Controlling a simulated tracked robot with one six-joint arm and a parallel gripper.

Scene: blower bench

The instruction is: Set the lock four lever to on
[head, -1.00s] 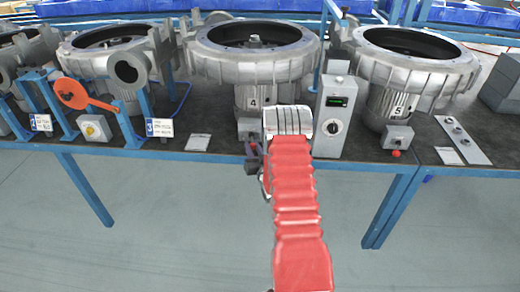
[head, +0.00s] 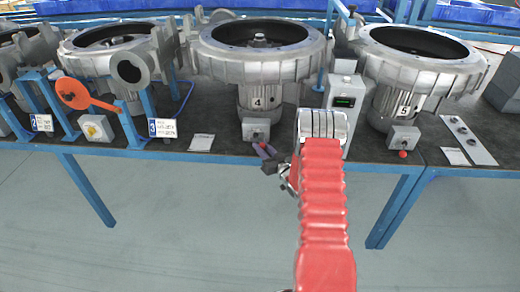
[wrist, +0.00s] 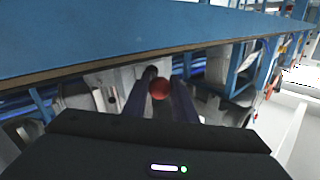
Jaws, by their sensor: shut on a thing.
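The number 4 blower (head: 258,45) stands in the middle of the bench, with a small grey switch box (head: 256,130) at its foot. My gripper (head: 265,150) is in front of that box at the bench's front edge. In the wrist view a red ball knob (wrist: 160,88) sits between the two dark fingers of my gripper (wrist: 160,95), which are shut on it. In the head view the knob is hidden by the gripper, and the lever's exact angle cannot be told.
A grey control box (head: 345,100) with a green display stands just right, partly behind my arm. The number 5 blower (head: 415,60) has its own red-knobbed switch box (head: 403,138). An orange disc lever (head: 73,93) stands left. Floor in front is clear.

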